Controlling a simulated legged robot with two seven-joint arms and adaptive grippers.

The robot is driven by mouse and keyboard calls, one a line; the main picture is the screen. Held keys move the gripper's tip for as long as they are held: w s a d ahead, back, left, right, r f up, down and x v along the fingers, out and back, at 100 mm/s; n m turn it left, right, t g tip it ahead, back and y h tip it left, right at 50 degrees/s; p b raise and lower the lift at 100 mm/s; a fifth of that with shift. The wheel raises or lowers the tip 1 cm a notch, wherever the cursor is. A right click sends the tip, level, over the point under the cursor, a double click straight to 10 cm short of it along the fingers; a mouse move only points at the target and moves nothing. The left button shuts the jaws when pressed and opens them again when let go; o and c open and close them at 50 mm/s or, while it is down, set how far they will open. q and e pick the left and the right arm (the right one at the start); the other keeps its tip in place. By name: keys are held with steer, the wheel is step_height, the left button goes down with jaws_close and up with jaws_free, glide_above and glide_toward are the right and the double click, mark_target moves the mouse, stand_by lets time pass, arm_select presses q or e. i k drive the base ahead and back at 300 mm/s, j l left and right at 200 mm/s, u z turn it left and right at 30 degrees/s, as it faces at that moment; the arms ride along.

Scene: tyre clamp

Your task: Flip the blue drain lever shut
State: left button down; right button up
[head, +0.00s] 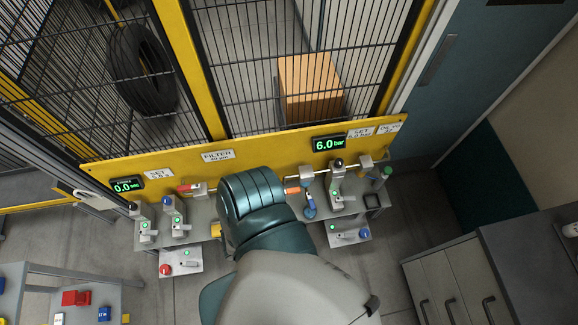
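A blue lever (309,204) hangs at the middle of the bench, just right of my arm, by an orange-handled fitting (292,190). Another blue-topped part (168,202) stands on a grey block at the left. I cannot tell for sure which one is the drain lever. One of my arms, teal and pale grey, reaches up from the bottom centre. Its ribbed teal end covers the middle of the bench, including part of the pipework beside the orange handle. No gripper fingers show; any behind this arm are hidden. No other arm shows.
A red-handled valve (188,187), red knob (165,269) and blue knob (364,233) are nearby. Behind are a mesh cage and tyre (141,70). Drawers (450,285) stand right.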

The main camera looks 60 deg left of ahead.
mark_target(312, 205)
steer(key=u, duration=1.4)
steer(key=k+j, duration=0.1)
